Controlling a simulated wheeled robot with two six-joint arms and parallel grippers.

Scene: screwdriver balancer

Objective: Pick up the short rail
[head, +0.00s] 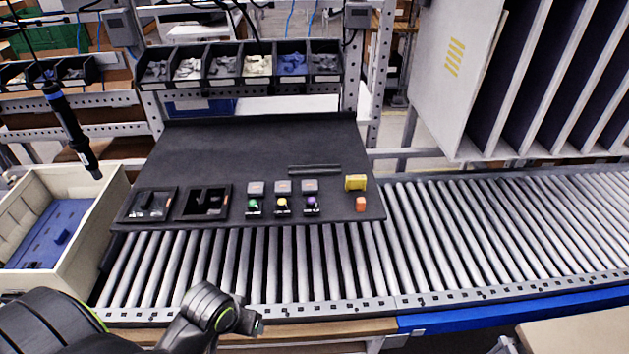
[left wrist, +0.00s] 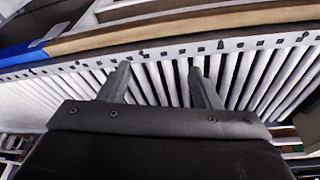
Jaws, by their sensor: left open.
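A thin dark rail shape (head: 315,169) lies flat on the black work mat (head: 225,145), right of the middle, in the head view. It shows as two close parallel lines; I cannot tell whether it is one rail or two. My left arm comes in at the lower left of the head view, in front of the roller conveyor and well short of the rail. In the left wrist view my left gripper (left wrist: 160,73) is open and empty, with rollers and the conveyor's edge beyond its fingers. The rail is not in the wrist view. My right gripper is not in view.
A screwdriver (head: 72,130) hangs above a beige crate (head: 97,222).

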